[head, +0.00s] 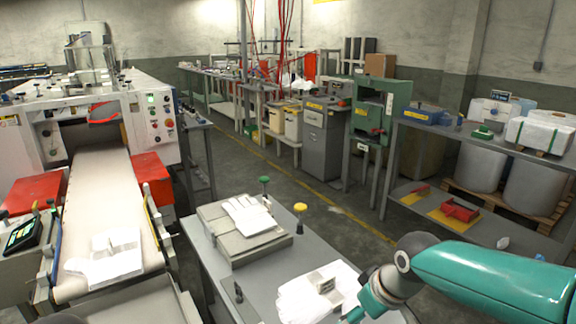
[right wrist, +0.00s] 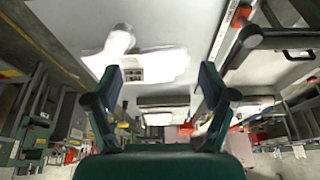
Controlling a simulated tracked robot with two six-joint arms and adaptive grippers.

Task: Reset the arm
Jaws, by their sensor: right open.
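My right arm (head: 490,280) comes in from the right in the head view, teal with a dark wrist. Its gripper is partly cut off at the bottom edge, beside the white gloves (head: 300,303) on the grey table (head: 205,245). In the right wrist view, the right gripper (right wrist: 160,82) has its two dark fingers spread apart with nothing held between them. White gloves (right wrist: 110,50) with a small grey block (right wrist: 135,73) lie beyond the fingertips. The block also shows on the gloves in the head view (head: 323,284). My left gripper is not in view.
A white glove (head: 250,214) lies on a grey flat box (head: 240,245) on the table. Green (head: 264,181) and yellow (head: 300,208) knobs stand near it. White gloves (head: 105,258) lie on the conveyor (head: 95,190) at left. A shelf (head: 480,145) stands behind my right arm.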

